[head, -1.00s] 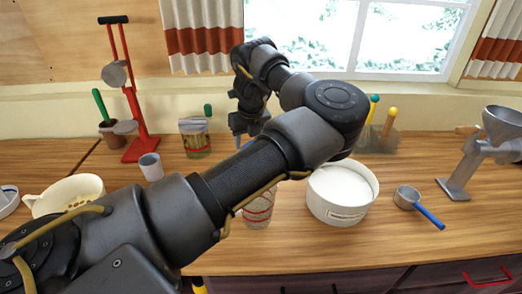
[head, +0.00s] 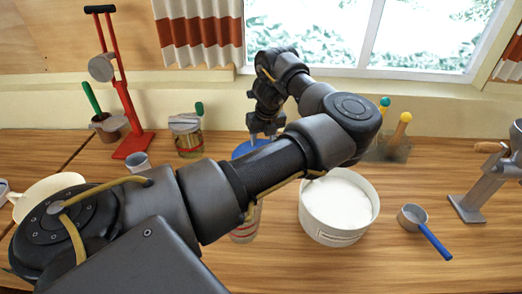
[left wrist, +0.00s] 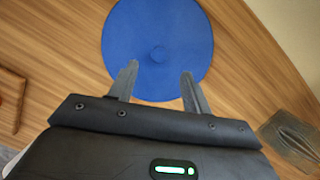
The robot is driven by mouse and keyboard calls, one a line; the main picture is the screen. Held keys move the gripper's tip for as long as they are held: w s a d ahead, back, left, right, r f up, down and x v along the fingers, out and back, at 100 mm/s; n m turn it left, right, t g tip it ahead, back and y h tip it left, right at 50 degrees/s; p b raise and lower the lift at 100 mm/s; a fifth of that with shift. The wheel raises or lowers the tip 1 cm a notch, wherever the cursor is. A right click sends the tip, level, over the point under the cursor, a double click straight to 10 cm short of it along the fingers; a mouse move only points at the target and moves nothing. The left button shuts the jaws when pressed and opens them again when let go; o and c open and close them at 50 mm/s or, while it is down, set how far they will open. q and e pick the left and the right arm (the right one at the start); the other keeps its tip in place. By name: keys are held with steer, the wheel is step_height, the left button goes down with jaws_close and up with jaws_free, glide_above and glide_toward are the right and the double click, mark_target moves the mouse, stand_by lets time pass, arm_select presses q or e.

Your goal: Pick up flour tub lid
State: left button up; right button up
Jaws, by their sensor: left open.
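The blue round lid (head: 246,149) lies on the counter behind my left arm, which hides part of it in the head view. The left wrist view shows it as a flat blue disc (left wrist: 158,25) with a small knob in the middle. My left gripper (head: 263,137) is over the lid, pointing down. In the left wrist view its two fingers (left wrist: 160,71) are apart and empty, with the knob just beyond the fingertips. I cannot tell the height gap. The open white tub (head: 315,222) of flour stands right of my arm. My right gripper is not in view.
A metal cup with a blue handle (head: 412,217) lies right of the tub. A metal grinder (head: 483,182) stands at the right. A glass jar (head: 187,142) and a red stand (head: 130,120) are at the back left. The front right counter is clear.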

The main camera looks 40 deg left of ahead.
arm_select(q)
steer(key=shift+w+a+f, duration=0.1)
steer(key=shift+w+f, duration=0.15)
steer(key=shift+f, duration=0.3)
steer(key=shift+s+r, duration=0.1)
steer(key=shift+s+f, duration=0.1)
steer(key=shift+f, duration=0.1)
steer(key=x, duration=0.1)
steer(key=p+x, duration=0.1)
steer(key=x, duration=0.2)
steer(key=shift+a+r+p, duration=0.1)
steer(key=shift+a+p, duration=0.15)
steer(key=shift+p, duration=0.05)
steer(key=shift+f, duration=0.4)
steer(key=c, duration=1.1)
steer(key=shift+o, duration=0.2)
